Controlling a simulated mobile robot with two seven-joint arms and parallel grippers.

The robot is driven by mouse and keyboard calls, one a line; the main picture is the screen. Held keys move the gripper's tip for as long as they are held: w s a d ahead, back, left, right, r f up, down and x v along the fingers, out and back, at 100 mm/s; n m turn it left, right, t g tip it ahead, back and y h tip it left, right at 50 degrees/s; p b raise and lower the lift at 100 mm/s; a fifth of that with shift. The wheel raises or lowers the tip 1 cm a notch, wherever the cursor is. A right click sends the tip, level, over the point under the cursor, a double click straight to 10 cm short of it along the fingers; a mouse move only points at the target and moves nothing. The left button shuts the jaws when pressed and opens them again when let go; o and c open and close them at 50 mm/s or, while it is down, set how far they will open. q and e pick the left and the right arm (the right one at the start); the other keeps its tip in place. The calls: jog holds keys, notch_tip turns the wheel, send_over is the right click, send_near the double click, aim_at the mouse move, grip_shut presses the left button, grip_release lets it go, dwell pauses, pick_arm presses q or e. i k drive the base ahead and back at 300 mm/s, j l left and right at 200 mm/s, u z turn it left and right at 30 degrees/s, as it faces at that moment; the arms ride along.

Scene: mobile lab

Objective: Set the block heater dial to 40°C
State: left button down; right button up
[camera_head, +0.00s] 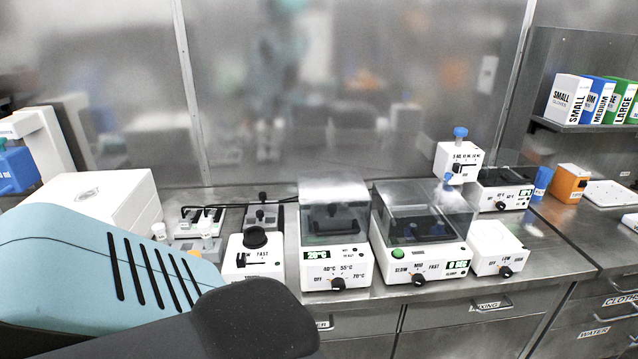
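The block heater (322,262) is a white box with a clear lid over a dark block, standing on the steel counter. Its green display (317,254) reads 20°C. Its front dial (338,284) is a small dark knob with OFF, 40°C, 55°C and 70°C marked around it. I cannot tell exactly where the knob points. Nothing touches the dial. My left arm, teal with a dark end, fills the lower left, short of the heater. Neither of my grippers shows in this view.
A clear-lidded shaker (420,262) stands right of the heater, and a vortex mixer (252,258) stands left. A small white dial box (497,250) sits further right. A white boxy device (95,200) is at left. Drawers (480,310) lie below the counter edge.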

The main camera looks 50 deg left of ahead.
aim_at(338, 284)
jog(key=u, duration=1.65)
